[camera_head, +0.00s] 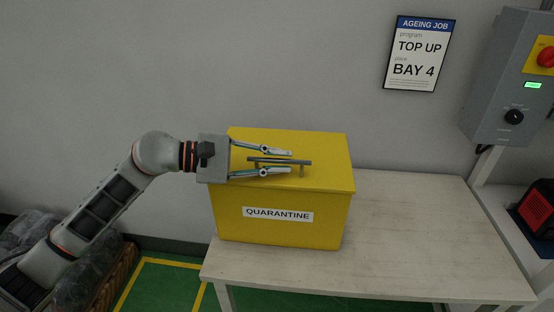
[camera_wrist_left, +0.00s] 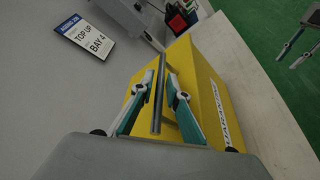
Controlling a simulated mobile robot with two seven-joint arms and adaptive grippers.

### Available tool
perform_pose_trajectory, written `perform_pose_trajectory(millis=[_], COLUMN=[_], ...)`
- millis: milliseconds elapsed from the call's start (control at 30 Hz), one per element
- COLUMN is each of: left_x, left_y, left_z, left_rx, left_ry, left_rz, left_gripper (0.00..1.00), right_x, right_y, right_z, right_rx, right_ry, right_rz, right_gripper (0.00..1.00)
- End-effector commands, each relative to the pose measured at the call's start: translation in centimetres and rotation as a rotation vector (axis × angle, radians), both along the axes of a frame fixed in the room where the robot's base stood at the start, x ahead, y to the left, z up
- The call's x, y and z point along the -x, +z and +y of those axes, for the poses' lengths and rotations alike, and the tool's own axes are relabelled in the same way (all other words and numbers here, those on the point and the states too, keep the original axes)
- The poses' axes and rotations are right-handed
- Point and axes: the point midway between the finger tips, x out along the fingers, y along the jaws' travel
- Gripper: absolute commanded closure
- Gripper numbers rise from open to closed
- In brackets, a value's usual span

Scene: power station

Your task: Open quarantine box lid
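The yellow quarantine box (camera_head: 277,228), labelled QUARANTINE, stands on the table with its lid (camera_head: 325,148) down. A grey bar handle (camera_head: 300,162) is raised on posts on top of the lid. My left gripper (camera_head: 289,161) is above the lid, its two fingers apart, one on each side of the handle. The left wrist view shows the handle (camera_wrist_left: 158,100) running between the open fingers, with gaps visible beside it. My right gripper (camera_wrist_left: 297,50) shows small at the upper right of the left wrist view, its fingers apart and empty; it is outside the head view.
The pale table (camera_head: 420,230) is bare to the right of the box. A wall sign (camera_head: 420,54) hangs above it. A grey control box (camera_head: 510,85) with a red knob is at the right, with a red-and-black device (camera_head: 538,208) below it.

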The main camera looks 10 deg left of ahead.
Motion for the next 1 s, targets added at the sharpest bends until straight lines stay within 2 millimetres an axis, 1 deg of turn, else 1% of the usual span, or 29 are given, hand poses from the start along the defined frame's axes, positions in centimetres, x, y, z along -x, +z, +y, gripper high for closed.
perform_pose_trajectory(millis=[167,200,233,467,567,667,833,900,1000], left_x=[0.0,0.0,0.0,0.0,-0.1,-0.3,-1.1,-1.5,-2.3], left_y=[0.0,0.0,0.0,0.1,0.5,1.4,3.5,4.5,5.9], left_z=[0.0,0.0,0.0,0.0,0.0,0.1,0.1,0.1,0.1], left_rx=[0.0,0.0,0.0,0.0,0.0,-0.001,-0.001,-0.001,-0.001], left_ry=[0.0,0.0,0.0,0.0,0.0,0.0,0.003,0.003,0.003], left_rz=[0.0,0.0,0.0,0.002,0.014,0.043,0.134,0.184,0.261], left_gripper=[0.85,0.95,1.0,1.0,1.0,1.0,1.0,1.0,1.0], right_x=[0.3,0.4,0.4,0.4,0.2,0.0,-0.4,-0.4,-0.2], right_y=[-0.2,-0.2,-0.2,-0.1,0.2,0.8,1.9,2.1,2.0], right_z=[0.0,0.0,0.0,-0.1,-0.1,-0.1,0.0,0.1,0.3], right_rx=[0.0,0.0,0.0,0.0,0.0,-0.002,-0.01,-0.014,-0.02], right_ry=[0.0,0.0,0.0,0.0,-0.002,-0.002,-0.005,-0.005,-0.004], right_rz=[0.005,0.006,0.006,0.005,0.002,-0.005,-0.014,-0.014,-0.007], right_gripper=[0.7,0.7,0.7,0.7,0.7,0.7,0.7,0.7,0.7])
